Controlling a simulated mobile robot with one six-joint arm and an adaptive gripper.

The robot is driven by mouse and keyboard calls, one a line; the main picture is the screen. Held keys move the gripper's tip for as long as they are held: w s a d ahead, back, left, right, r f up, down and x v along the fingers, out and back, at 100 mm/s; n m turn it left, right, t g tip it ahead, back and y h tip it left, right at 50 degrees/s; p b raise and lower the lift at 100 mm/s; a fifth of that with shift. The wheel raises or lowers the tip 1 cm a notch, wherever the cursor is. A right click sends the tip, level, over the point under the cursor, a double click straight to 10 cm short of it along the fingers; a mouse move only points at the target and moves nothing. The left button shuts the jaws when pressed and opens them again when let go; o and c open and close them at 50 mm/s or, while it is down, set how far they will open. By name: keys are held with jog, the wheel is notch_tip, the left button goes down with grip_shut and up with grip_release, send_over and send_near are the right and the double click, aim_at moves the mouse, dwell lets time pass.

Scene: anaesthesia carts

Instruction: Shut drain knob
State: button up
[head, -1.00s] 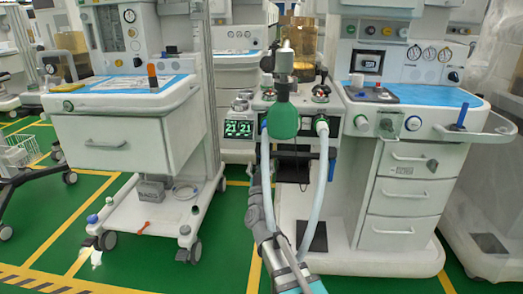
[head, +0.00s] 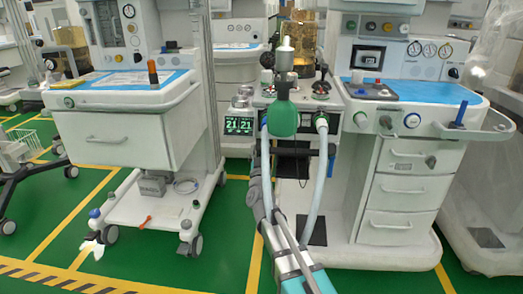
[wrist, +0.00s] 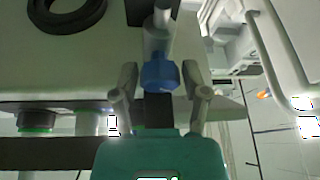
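A blue knob (wrist: 160,72) on a pale grey cylindrical stem shows in the wrist view, taken to be the drain knob. My gripper (wrist: 160,80) is open, with one finger on each side of the knob and a narrow gap visible at the tips. I cannot tell whether either finger touches it. In the head view my arm (head: 263,190) reaches up to the front of the middle anaesthesia machine. The gripper's fingers and the knob are not clearly visible there, near the green breathing bag (head: 284,119) and hoses.
Pale hoses (head: 323,175) hang close to the right of my arm. A cart with a drawer (head: 112,140) stands left, and a cart with several drawers (head: 405,193) stands right. Green floor is open between the left cart and my arm. A black ring (wrist: 66,14) shows in the wrist view.

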grip_shut()
jog(key=shift+m+h, duration=1)
jog(key=shift+m, duration=0.75)
jog(key=shift+m+h, duration=1)
jog(key=shift+m, duration=0.75)
jog(key=shift+o, duration=2.4)
grip_release()
